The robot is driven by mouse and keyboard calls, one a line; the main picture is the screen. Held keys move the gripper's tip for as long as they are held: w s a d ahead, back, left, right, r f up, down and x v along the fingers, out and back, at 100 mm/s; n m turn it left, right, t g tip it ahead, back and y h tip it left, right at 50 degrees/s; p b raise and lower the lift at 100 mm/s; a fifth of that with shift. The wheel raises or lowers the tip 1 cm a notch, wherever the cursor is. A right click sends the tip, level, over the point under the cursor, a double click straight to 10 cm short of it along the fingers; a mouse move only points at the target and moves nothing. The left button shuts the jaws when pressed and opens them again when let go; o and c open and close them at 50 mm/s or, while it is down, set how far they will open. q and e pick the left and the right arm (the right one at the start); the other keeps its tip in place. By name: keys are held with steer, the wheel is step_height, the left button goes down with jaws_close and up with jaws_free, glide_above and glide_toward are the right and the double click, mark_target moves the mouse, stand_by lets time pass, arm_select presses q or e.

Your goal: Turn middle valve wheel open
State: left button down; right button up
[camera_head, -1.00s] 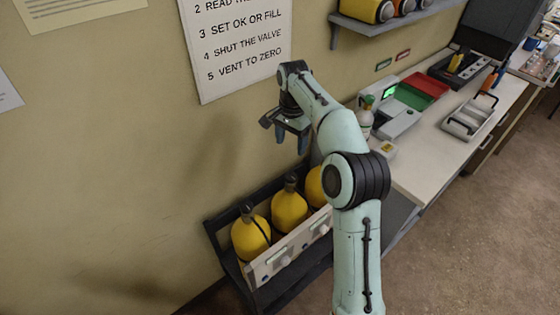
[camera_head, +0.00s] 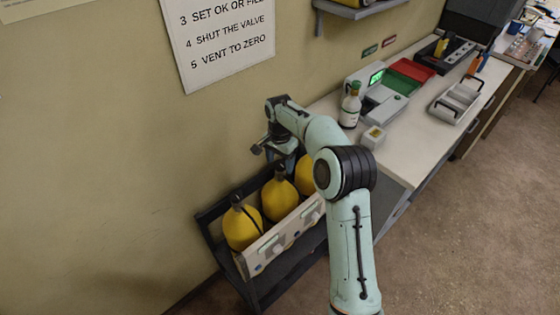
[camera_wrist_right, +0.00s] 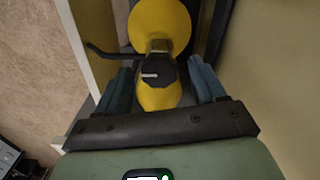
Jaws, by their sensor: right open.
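Several yellow cylinders with dark valve wheels stand in a rack (camera_head: 282,238) by the wall. The near cylinder (camera_head: 241,228), the middle cylinder (camera_head: 279,199) and the far cylinder (camera_head: 305,175) show in the head view, the far one partly hidden by my arm. My right gripper (camera_head: 284,158) is open, pointing down just above the middle and far cylinders. In the right wrist view, a dark valve wheel (camera_wrist_right: 155,71) with a white mark lies between the spread fingers of the right gripper (camera_wrist_right: 161,80), with gaps at both sides. My left gripper is out of view.
The wall with an instruction sheet (camera_head: 222,40) is close behind the gripper. A bench (camera_head: 402,157) to the right holds a bottle (camera_head: 350,108), a device with a green display (camera_head: 377,78) and a red tray (camera_head: 411,72). A dark hose (camera_wrist_right: 105,53) shows beside the wheel.

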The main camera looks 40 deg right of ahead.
steer(key=c, duration=1.1)
steer(key=shift+o, duration=0.2)
